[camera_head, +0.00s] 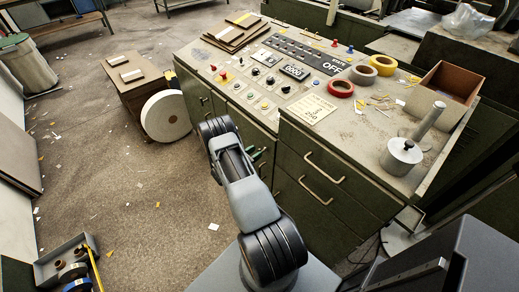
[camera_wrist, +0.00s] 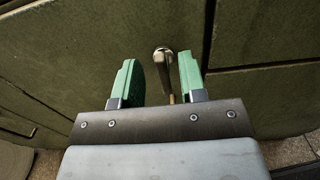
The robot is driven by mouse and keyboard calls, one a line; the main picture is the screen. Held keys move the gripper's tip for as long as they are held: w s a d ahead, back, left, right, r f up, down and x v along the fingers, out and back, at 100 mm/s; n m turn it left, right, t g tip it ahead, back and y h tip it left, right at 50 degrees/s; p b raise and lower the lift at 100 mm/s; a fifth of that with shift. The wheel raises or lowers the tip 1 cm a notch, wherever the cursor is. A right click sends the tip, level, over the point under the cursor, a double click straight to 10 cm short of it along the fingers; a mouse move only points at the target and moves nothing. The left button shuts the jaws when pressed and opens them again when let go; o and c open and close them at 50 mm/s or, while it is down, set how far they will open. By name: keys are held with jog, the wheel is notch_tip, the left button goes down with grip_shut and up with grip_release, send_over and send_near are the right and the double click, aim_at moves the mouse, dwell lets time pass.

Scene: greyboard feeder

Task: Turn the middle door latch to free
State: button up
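The middle door latch (camera_wrist: 165,62) is a small metal handle on a dark green cabinet door in the wrist view. Its round boss is at the top and its lever points down. My gripper (camera_wrist: 160,75) has two green fingers, which stand open on either side of the latch lever. A gap shows on both sides, and I cannot tell whether either finger touches the lever. In the head view my gripper (camera_head: 260,158) is at the cabinet front, mostly hidden behind my arm, and the latch is hidden there.
The green cabinet (camera_head: 330,180) carries a control panel (camera_head: 270,85) with buttons and displays. Drawers with handles are to the right. A white roll (camera_head: 166,116) and a cardboard box (camera_head: 135,85) stand left of the cabinet. A grey tray (camera_head: 70,262) lies on the floor at lower left.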

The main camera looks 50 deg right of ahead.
jog(key=shift+s+d, duration=0.2)
jog(key=shift+d, duration=1.25)
grip_shut()
